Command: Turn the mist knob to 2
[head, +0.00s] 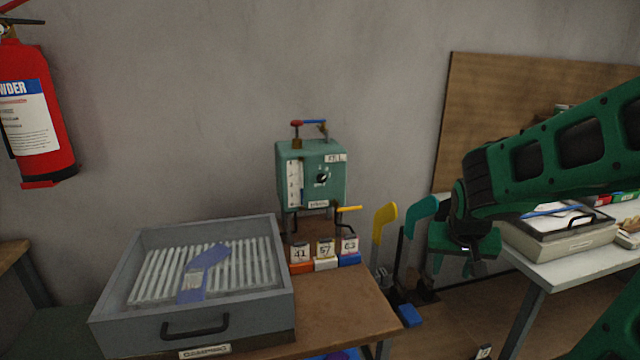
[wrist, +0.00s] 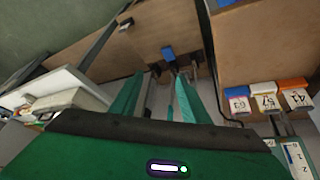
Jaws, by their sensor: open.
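The mist knob (head: 322,177) is a small dark dial on the front of a green box (head: 311,153) that stands against the wall at the back of the bench. Its exact setting is too small to read. My gripper (head: 456,270) is to the right of the box, well apart from it, and points downward. In the wrist view, its two green fingers (wrist: 156,88) are spread with nothing between them. A numbered strip of the box (wrist: 293,158) shows at the lower right there, but the knob does not.
Numbered blocks 41, 57 and 63 (head: 325,258) sit below the box. A grey tray with a blue sock (head: 203,272) is at left. Yellow and teal sock forms (head: 384,222) stand between box and gripper.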

